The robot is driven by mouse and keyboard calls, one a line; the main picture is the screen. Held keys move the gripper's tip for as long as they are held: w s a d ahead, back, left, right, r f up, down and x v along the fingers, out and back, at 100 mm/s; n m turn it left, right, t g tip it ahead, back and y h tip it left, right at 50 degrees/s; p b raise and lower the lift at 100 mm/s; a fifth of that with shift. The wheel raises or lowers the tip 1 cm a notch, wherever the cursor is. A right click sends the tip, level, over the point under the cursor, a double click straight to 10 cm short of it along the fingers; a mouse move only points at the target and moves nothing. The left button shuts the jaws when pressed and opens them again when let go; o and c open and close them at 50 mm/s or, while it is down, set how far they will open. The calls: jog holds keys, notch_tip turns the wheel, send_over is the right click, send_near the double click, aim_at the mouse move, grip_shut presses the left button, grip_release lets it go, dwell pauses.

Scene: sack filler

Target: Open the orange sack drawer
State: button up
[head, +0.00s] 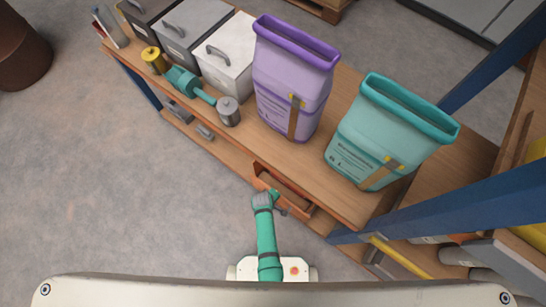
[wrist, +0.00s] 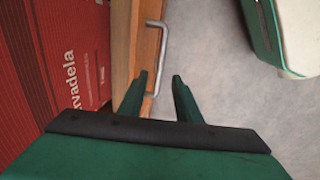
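The orange sack drawer (head: 300,200) is in the front of the workbench and stands partly out, with its inside showing. In the wrist view its wooden front (wrist: 137,40) runs along a red printed sack (wrist: 60,60) on the left. A metal bar handle (wrist: 163,50) stands off the front. My gripper (wrist: 160,88) is open, its two green fingers apart. The left fingertip is close to the near end of the handle; I cannot tell whether they touch. In the head view the fingers are mostly hidden by my green arm.
A purple sack (head: 292,85) and a teal sack (head: 385,135) stand on the workbench (head: 345,205). Grey and white bins (head: 190,35), a teal tool (head: 185,82) and small cans stand farther left. A blue post (head: 450,205) rises at the right.

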jog(key=f, duration=0.4)
jog(key=w+d+f, duration=0.1)
jog(key=f, duration=0.2)
jog(key=shift+w, duration=0.1)
jog(key=shift+f, duration=0.5)
grip_shut()
